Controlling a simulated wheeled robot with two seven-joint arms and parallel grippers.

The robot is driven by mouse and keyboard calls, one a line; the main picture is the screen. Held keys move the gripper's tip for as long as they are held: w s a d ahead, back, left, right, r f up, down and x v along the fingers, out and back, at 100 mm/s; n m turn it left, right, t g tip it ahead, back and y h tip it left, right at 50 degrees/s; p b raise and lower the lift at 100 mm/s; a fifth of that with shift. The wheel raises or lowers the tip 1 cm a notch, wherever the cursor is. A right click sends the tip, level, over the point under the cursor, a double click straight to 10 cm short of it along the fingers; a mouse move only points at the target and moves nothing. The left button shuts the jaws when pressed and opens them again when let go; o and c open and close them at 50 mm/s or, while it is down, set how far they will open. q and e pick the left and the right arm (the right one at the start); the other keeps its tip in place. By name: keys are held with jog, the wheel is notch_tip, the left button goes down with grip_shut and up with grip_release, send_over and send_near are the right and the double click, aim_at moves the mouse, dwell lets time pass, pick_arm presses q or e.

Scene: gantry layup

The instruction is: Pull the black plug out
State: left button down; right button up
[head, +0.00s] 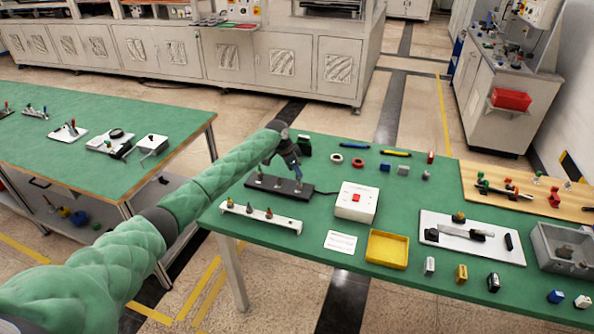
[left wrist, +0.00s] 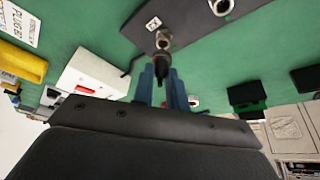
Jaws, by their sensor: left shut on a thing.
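A dark connector board (head: 268,186) lies on the green table. It carries several metal posts and also shows in the left wrist view (left wrist: 195,22). My left gripper (head: 296,174) reaches down over the board's right end. In the left wrist view its two blue fingers (left wrist: 162,88) are shut on the black plug (left wrist: 161,68). The plug points at a metal socket (left wrist: 163,41) beside a small white label. The plug and socket look in line and touching; how deep the plug sits is hidden. My right gripper is not in view.
A white box with a red switch (head: 357,202) stands right of the board. A white rack of small parts (head: 262,216) lies in front of it. A yellow tray (head: 387,249) is nearer the front edge. Coloured rings and pens lie behind. A dark cable leaves the board's right end.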

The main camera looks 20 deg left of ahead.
pick_arm(q)
jog(key=shift+r+p, duration=1.15)
jog(key=shift+r, duration=0.65)
